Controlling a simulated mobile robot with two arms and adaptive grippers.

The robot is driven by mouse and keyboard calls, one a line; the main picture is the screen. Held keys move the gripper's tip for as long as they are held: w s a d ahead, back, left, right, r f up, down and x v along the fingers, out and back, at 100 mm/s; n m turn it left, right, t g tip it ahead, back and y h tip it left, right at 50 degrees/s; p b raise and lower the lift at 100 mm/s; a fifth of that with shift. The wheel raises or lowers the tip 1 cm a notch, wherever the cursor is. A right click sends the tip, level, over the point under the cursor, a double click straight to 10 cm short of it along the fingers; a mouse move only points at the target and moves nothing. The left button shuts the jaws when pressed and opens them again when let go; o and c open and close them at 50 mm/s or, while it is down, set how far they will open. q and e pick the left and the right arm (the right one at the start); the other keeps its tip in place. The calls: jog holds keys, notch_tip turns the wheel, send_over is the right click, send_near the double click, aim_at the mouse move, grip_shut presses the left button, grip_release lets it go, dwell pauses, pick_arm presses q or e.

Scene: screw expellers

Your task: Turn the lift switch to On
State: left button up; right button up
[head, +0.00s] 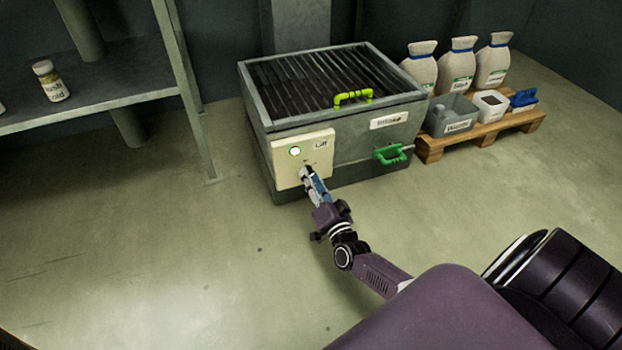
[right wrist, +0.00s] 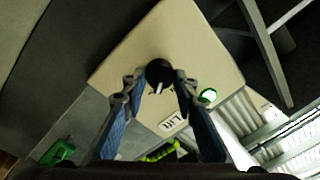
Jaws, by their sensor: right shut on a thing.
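The lift control panel (head: 287,170) is a cream plate on the front left of a grey metal box, with a "Lift" label and a lit green-rimmed white lamp (head: 295,151). The lamp also shows in the right wrist view (right wrist: 208,96). The lift switch (right wrist: 158,74) is a round black knob with a white pointer mark. My right gripper (head: 305,172) is at the panel, its fingers on both sides of the knob and shut on it. In the head view the gripper hides the knob. My left gripper is not in view.
The box (head: 345,140) has a slatted top with a yellow-green handle (head: 353,97) and a green front handle (head: 393,154). A pallet (head: 480,135) with sacks and bins stands right. A shelf (head: 100,95) with a bottle stands left. The floor in front is clear.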

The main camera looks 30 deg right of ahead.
jog(key=shift+m, duration=0.5)
jog(key=o, duration=1.2)
jog(key=shift+c, duration=0.2)
jog(key=v, duration=1.2)
